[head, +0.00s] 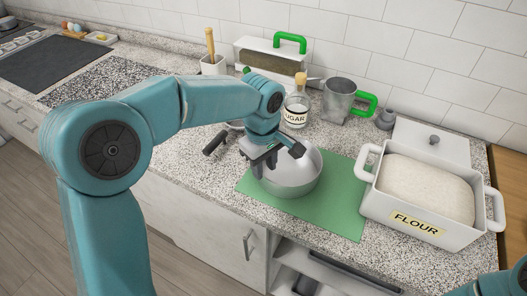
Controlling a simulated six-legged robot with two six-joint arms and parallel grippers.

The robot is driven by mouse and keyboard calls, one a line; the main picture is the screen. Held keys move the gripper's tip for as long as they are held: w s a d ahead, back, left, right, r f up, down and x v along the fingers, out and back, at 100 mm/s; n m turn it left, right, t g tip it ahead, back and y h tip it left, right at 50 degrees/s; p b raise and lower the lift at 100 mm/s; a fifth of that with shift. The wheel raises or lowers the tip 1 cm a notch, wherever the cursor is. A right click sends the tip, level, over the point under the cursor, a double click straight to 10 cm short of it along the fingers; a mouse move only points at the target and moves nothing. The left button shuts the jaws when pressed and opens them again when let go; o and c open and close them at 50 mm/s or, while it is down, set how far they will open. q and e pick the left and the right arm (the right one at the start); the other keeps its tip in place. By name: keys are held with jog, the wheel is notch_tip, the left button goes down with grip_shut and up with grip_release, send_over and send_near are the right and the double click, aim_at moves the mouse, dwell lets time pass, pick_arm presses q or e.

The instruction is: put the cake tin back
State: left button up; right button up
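A round silver metal vessel (297,181), bowl-like or tin-like, stands on a green mat (344,204) on the counter. I cannot tell for sure that it is the cake tin. My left gripper (272,162) points down at its back left rim and covers part of it. Whether the fingers touch the rim, and how far apart they are, is unclear. Only a piece of my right arm shows in the bottom right corner; its gripper is out of view.
A white flour box (395,205) stands right of the mat. A sugar jar (296,108), a metal jug (338,98) with a green handle and a white box (262,62) stand behind. A dark handle (214,143) lies left. Open shelves (290,258) are below the counter.

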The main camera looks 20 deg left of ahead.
pick_arm(q)
notch_tip(320, 180, up, 6)
jog(key=shift+a, duration=0.1)
dwell(0.4)
jog(key=shift+s, duration=0.25)
